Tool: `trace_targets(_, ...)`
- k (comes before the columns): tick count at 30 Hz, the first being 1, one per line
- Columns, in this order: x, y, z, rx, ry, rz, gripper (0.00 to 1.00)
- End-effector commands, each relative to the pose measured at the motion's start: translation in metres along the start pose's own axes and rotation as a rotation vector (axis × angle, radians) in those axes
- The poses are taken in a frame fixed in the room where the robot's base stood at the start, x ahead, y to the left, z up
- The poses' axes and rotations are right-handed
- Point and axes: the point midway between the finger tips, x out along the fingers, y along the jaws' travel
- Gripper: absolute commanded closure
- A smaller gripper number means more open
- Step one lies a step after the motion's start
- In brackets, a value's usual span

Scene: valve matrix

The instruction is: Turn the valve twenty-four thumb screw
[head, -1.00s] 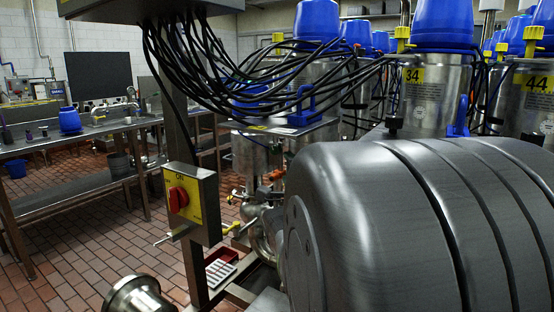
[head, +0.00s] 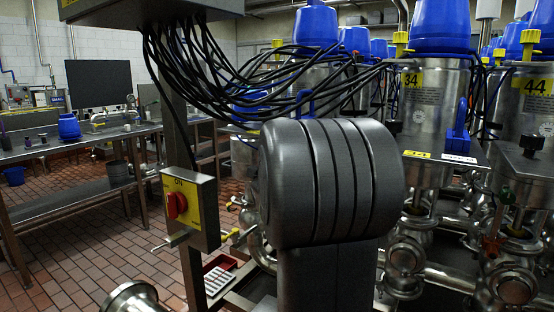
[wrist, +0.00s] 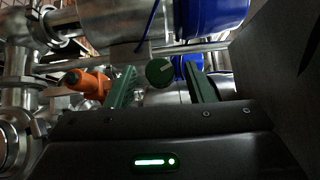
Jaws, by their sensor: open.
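In the wrist view, my gripper (wrist: 160,88) is open, with its two green fingers spread apart and nothing held between them. A dark green round knob (wrist: 159,71) with a pale line across its face shows between and beyond the fingertips. It looks like a thumb screw, but no number is readable there, so I cannot tell whether it is on valve twenty-four. An orange fitting (wrist: 85,80) lies left of the left finger. In the head view no label 24 is readable. My large grey arm link covers the middle of that view, and my gripper is hidden there.
Steel valves marked 34 (head: 432,85) and 44 (head: 535,90) with blue tops stand at the right. A yellow switch box (head: 190,208) with a red knob is on a post at left. Black cables (head: 220,80) hang above. Tiled floor (head: 90,235) is open at left.

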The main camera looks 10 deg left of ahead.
Motion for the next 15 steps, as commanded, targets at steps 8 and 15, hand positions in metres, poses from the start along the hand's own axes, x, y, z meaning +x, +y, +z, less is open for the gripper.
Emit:
trace_targets(8, 0.0004, 0.0000, 0.0000, 0.000, 0.000, 0.000, 0.59)
trace_targets(15, 0.0002, 0.0001, 0.0000, 0.000, 0.000, 0.000, 0.96)
